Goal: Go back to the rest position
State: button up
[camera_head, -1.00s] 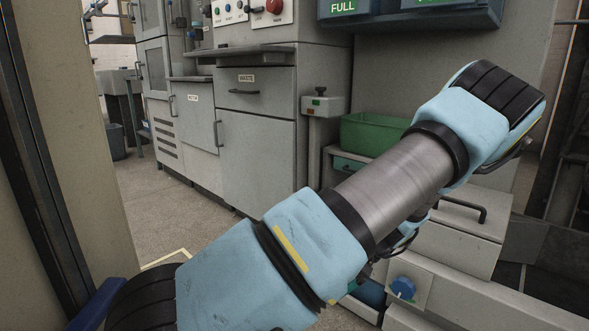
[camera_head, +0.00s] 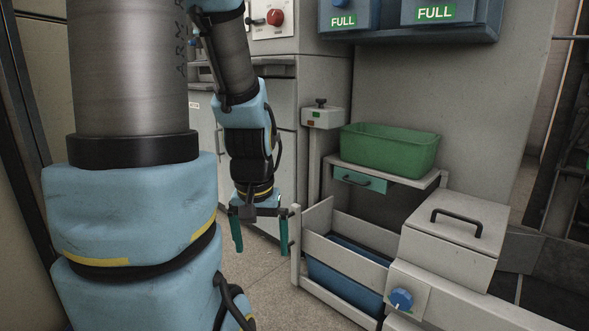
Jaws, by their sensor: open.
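My gripper (camera_head: 261,248) hangs pointing down left of the middle of the head view. Its two green fingers are spread apart with nothing between them. The fingers are above the floor, just left of an open grey drawer (camera_head: 344,272) in the picture. My blue and grey arm fills the left side of the view, folded up and over, and hides part of the cabinets behind it.
A blue bin (camera_head: 345,281) sits inside the open drawer. A green tub (camera_head: 390,148) stands on a shelf above it. A lidded grey box (camera_head: 455,240) and a blue knob (camera_head: 401,299) are at right. Blue bins labelled FULL (camera_head: 436,12) are at the top. Speckled floor (camera_head: 270,300) shows below my gripper.

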notch_tip(320, 180, up, 38)
jog(key=p, duration=3.8)
jog(key=shift+r, duration=0.1)
